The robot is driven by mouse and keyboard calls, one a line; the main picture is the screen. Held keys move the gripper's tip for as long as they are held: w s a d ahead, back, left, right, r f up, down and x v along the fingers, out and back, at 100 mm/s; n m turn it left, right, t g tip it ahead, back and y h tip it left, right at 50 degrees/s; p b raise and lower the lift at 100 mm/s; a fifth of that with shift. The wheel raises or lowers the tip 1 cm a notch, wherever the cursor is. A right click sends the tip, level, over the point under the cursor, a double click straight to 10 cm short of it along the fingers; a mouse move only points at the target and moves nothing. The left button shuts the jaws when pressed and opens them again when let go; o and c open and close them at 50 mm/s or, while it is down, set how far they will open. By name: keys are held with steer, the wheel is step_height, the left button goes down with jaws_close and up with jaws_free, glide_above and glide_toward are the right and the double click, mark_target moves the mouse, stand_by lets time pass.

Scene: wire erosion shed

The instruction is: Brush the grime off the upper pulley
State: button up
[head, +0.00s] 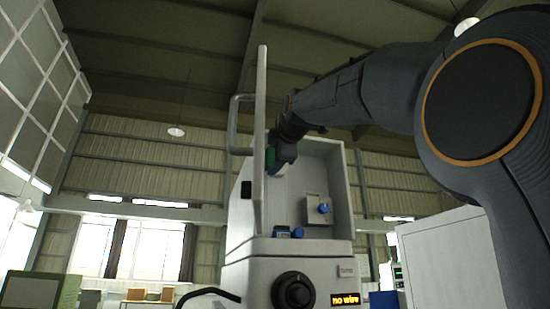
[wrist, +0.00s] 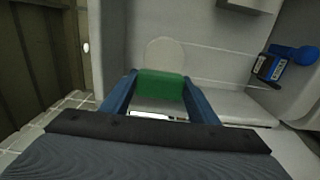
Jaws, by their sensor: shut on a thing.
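My gripper (head: 273,162) is raised inside the open, pale machine cabinet (head: 337,170). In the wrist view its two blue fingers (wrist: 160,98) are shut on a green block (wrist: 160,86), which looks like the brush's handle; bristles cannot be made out. A pale round disc (wrist: 165,50) shows just beyond the green block in the wrist view. It may be the upper pulley; I cannot tell whether the brush touches it. No grime can be made out.
An upright door panel with a handle (head: 237,112) stands at the cabinet's left. A grey box with a blue knob (head: 323,208) is on the inside wall. A small blue device (head: 283,232) sits on the ledge. A display (head: 344,299) reads "no wire".

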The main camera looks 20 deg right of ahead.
steer(key=shift+d+b, duration=0.3)
steer(key=shift+d, duration=1.75)
steer(key=shift+w+a+p, duration=0.1)
steer(key=shift+a+p, duration=0.2)
steer(key=shift+a, duration=1.75)
steer(key=shift+s+f+b, duration=0.1)
steer(key=shift+s+b, duration=0.2)
steer(key=shift+s, duration=0.05)
steer(key=shift+s+b, duration=0.85)
steer(key=shift+s, duration=1.75)
steer(key=shift+s, duration=0.1)
